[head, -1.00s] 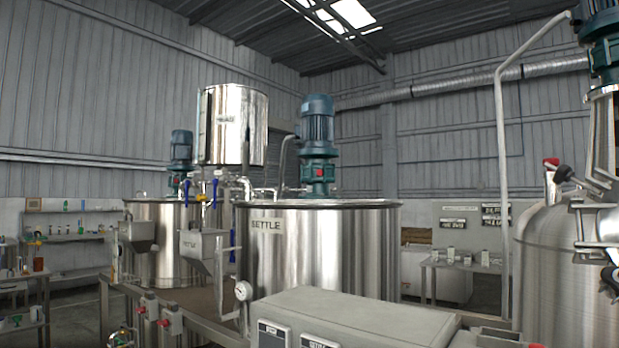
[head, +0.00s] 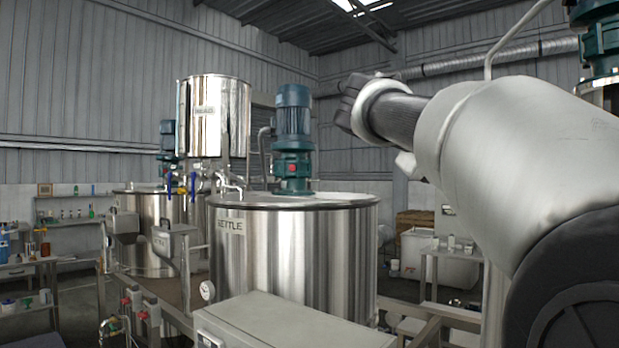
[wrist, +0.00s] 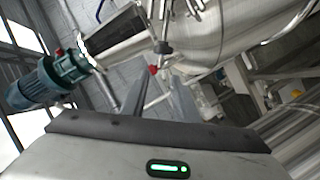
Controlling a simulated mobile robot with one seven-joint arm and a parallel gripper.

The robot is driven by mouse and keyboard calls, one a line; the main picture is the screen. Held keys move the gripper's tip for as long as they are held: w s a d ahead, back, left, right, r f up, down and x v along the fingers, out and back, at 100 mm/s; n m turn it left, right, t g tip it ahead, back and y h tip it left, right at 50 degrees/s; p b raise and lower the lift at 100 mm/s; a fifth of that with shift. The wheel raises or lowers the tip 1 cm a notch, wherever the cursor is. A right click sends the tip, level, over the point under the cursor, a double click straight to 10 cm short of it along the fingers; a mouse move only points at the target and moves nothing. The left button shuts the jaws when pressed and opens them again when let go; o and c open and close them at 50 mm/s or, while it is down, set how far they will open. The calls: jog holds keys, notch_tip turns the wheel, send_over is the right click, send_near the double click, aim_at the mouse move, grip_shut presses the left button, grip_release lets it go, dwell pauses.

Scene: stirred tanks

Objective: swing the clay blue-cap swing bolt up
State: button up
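I cannot make out the clay blue-cap swing bolt in either view. Beyond the fingertips is a shiny steel vessel (wrist: 215,42), tilted in the picture. A small red-tipped part (wrist: 154,69) and a dark knob (wrist: 165,47) show near its lower edge. In the head view, my arm reaches across the right side and hides most of the right-hand vessel; the fingertips cannot be seen there.
In the head view, a steel kettle (head: 325,255) with a teal motor (head: 293,115) stands in the middle, with a raised steel tank (head: 228,105) behind. A grey box (head: 290,322) is in front. In the wrist view, another teal motor (wrist: 40,85) is at left.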

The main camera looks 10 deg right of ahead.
jog(key=p+x, duration=0.2)
jog(key=x, duration=1.4)
jog(key=shift+d+p, duration=0.35)
jog(key=shift+p, duration=0.05)
jog(key=shift+w+f, duration=0.1)
grip_shut()
dwell(0.4)
